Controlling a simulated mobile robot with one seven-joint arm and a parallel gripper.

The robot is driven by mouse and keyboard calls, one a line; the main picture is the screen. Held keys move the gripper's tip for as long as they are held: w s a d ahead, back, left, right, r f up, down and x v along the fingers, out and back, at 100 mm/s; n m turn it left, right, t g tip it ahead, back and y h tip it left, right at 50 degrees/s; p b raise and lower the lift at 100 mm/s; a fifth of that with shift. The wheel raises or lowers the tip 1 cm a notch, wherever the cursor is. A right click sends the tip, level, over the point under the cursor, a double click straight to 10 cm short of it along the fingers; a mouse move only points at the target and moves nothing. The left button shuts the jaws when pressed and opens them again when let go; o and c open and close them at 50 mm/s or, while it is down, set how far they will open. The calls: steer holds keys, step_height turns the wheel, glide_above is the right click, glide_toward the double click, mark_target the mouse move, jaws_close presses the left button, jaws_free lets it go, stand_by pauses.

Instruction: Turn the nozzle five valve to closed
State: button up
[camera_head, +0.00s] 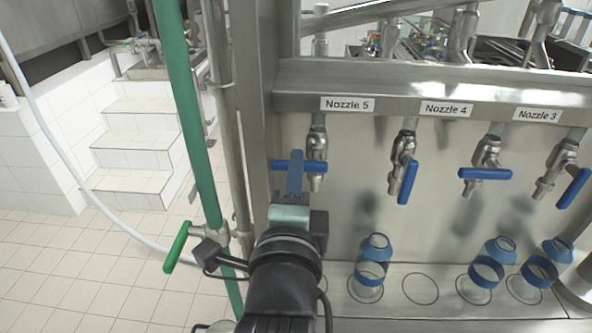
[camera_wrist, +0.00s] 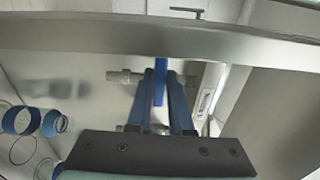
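The nozzle five valve (camera_head: 317,147) hangs under the "Nozzle 5" label (camera_head: 347,104) in the head view. Its blue handle (camera_head: 318,168) lies sideways, across the pipe. My gripper (camera_head: 294,170) reaches it from below, with its blue fingers at the left part of the handle. In the wrist view the handle (camera_wrist: 160,82) lies between the two fingertips of my gripper (camera_wrist: 161,75), with no clear gap on either side, so the fingers look shut on it. The fingers hide part of the handle in the head view.
To the right hang the nozzle 4 valve (camera_head: 404,165), its handle along the pipe, and the nozzle 3 valve (camera_head: 486,165), its handle sideways. Blue-rimmed cups (camera_head: 370,272) stand below. A green pipe (camera_head: 190,110) with a green-handled valve (camera_head: 177,247) stands left of my arm.

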steer(key=o, duration=0.4)
steer(key=shift+s, duration=0.15)
steer(key=shift+s+p, duration=4.55)
steer(key=shift+s, duration=1.8)
